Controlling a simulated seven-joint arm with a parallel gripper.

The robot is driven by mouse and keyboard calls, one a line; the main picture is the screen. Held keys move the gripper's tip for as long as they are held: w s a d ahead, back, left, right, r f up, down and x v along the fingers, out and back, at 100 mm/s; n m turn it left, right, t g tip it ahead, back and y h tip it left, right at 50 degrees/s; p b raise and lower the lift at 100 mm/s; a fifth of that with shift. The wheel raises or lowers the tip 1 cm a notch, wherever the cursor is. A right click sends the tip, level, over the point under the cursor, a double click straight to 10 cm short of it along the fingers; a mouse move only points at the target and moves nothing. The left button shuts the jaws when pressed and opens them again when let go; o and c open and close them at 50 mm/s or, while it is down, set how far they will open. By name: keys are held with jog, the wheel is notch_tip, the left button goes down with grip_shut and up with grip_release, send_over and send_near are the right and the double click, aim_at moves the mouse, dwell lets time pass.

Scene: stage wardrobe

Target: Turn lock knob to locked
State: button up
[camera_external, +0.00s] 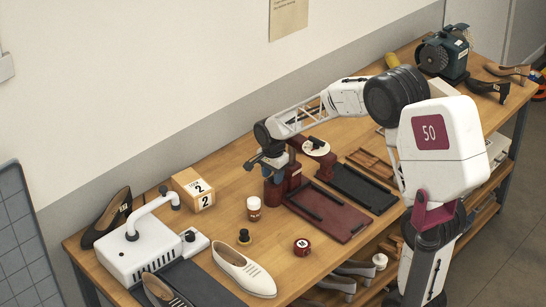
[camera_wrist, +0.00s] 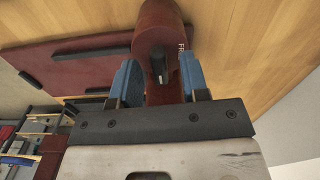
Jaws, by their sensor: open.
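My gripper (camera_external: 268,161) is open at the machine's upper part. In the wrist view, the blue fingers of my gripper (camera_wrist: 160,80) stand apart on either side of the red body. Whether they touch it is unclear.
A black tray (camera_external: 358,188) lies right of the machine.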

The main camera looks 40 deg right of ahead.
jog(key=shift+r, duration=3.85)
jog(key=shift+r, duration=0.1)
jog(key=shift+s+a+r, duration=0.1)
jog(key=shift+s+r, duration=0.05)
jog(key=shift+s, duration=0.1)
jog(key=s+a+r+n+t, duration=0.1)
jog(key=s+n, duration=0.4)
jog(key=s, duration=0.7)
jog(key=s+a+r+n, duration=0.4)
jog(key=s+n, duration=0.2)
jog(key=s, duration=0.7)
jog(key=s+a+r+n+t, duration=0.1)
jog(key=s+n, duration=0.4)
jog(key=s, duration=0.7)
jog(key=shift+s+a+r+n+t, duration=0.3)
jog(key=shift+a+r+n, duration=0.1)
jog(key=shift+a+r, duration=0.35)
